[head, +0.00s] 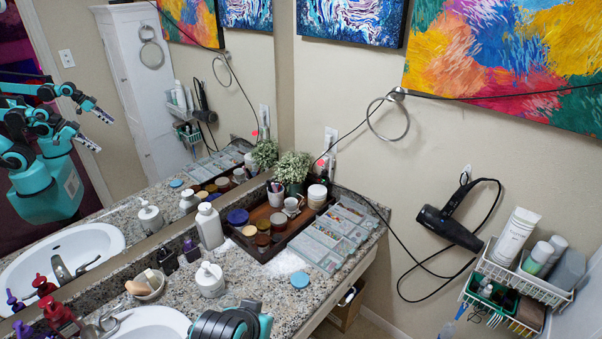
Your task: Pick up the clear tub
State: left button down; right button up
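I cannot single out the clear tub with certainty. Small jars stand close together in a dark wooden tray (262,254) on the granite counter, among them a clear-looking jar with a pale lid (279,220) and an amber jar (263,227). A clear divided organizer (325,240) with small items lies along the tray's right side. Neither gripper shows directly. A teal and black part of my arm shows at the bottom edge, left of the organizer. The mirror at left reflects my body and arms, too small to tell the finger state.
A white pump bottle (210,279) and a taller white bottle (209,226) stand left of the tray. A blue round lid (299,279) lies on the counter. A hair dryer (449,226) with a looping cord and a wire basket (525,275) hang on the right wall.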

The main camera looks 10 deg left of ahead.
aim_at(231, 304)
jog(key=u, duration=1.2)
